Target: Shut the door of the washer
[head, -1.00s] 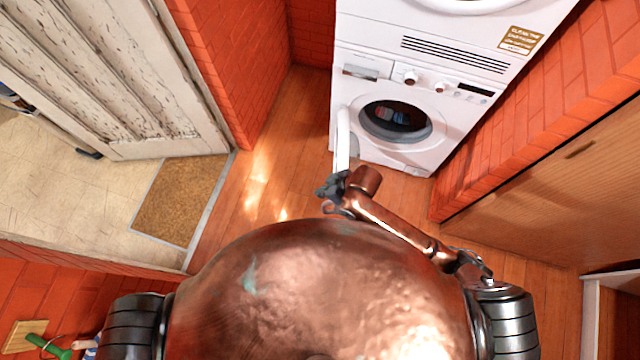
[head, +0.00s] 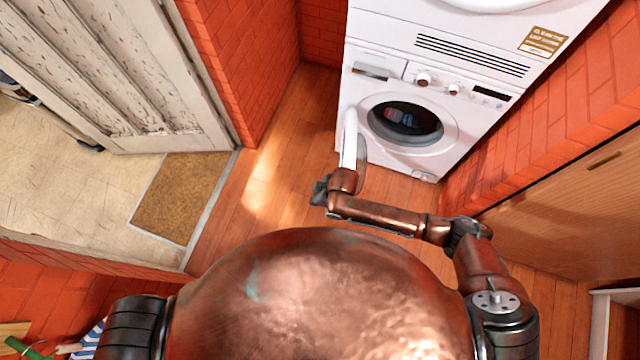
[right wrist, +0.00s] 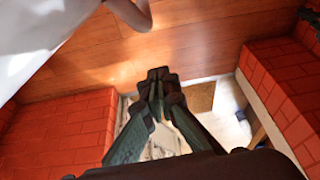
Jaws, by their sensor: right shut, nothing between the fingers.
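The white washer (head: 455,110) stands at the back under another white appliance. Its round opening (head: 405,121) is uncovered, with dark and blue things inside. The washer door (head: 350,138) stands open on the left side of the opening, seen nearly edge-on. My right gripper (head: 320,190) is just below the door's lower end, on its left side; I cannot tell whether it touches the door. In the right wrist view my right gripper (right wrist: 157,75) has its fingertips together with nothing between them. A white surface fills the upper left of that view. My left gripper is not in view.
A red brick wall and a wooden door (head: 560,220) stand on the right. A worn white door (head: 110,75) and a brown doormat (head: 185,195) are on the left. Bare wooden floor (head: 280,170) lies left of the washer.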

